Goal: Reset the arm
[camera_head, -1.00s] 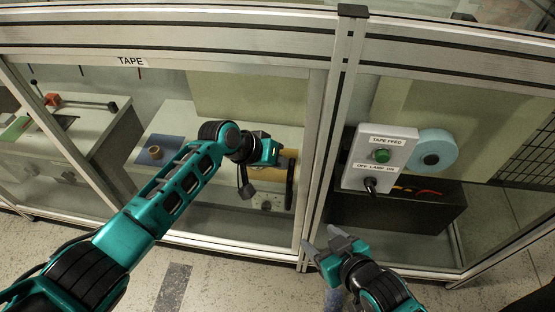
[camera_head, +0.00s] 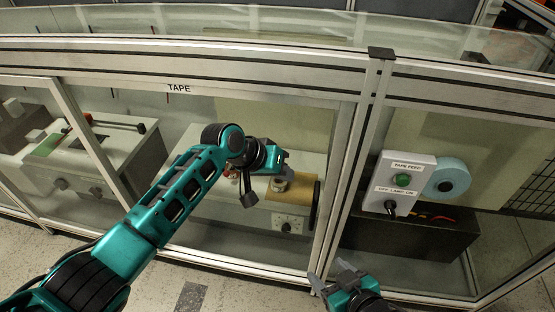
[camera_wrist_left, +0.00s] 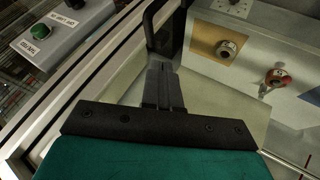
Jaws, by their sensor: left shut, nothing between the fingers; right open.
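My left arm reaches across the head view to the front of a glazed cabinet labelled TAPE (camera_head: 179,88). My left gripper (camera_head: 284,168) is shut and empty, at the upper left of a black door handle (camera_head: 317,205). In the left wrist view its fingers (camera_wrist_left: 161,72) are together, just below a black handle (camera_wrist_left: 153,32). I cannot tell how far they are from the glass. My right gripper (camera_head: 331,276) is open and empty, low in the head view in front of the cabinet's base; its lower arm is cut off by the frame.
A grey control box with a green button (camera_head: 401,181) and black switch (camera_head: 390,207) stands at the right, beside a blue tape roll (camera_head: 447,180). A vertical frame post (camera_head: 358,165) divides the cabinet. Open floor (camera_head: 240,296) lies in front.

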